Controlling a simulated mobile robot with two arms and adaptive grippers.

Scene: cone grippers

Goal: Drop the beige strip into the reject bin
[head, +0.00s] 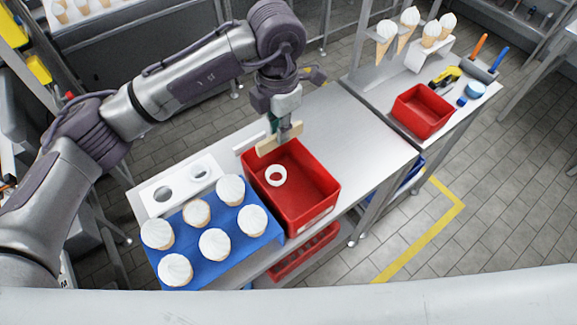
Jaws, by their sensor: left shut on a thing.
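My left gripper (284,131) is shut on the beige strip (268,146) and holds it above the far left part of a large red bin (318,174) on the steel table. The strip looks roughly level, near the bin's far rim. A white ring (276,176) lies inside this bin. A smaller red bin (421,110) stands on the table at the right. I cannot read a label that tells which one is the reject bin. My right gripper is not in view.
A blue tray (226,247) with several white-topped cones stands left of the large bin. A white holder plate (177,186) lies behind it. Tools and a cone stand (430,54) are on the right table. The steel table (366,142) is bare right of the large bin.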

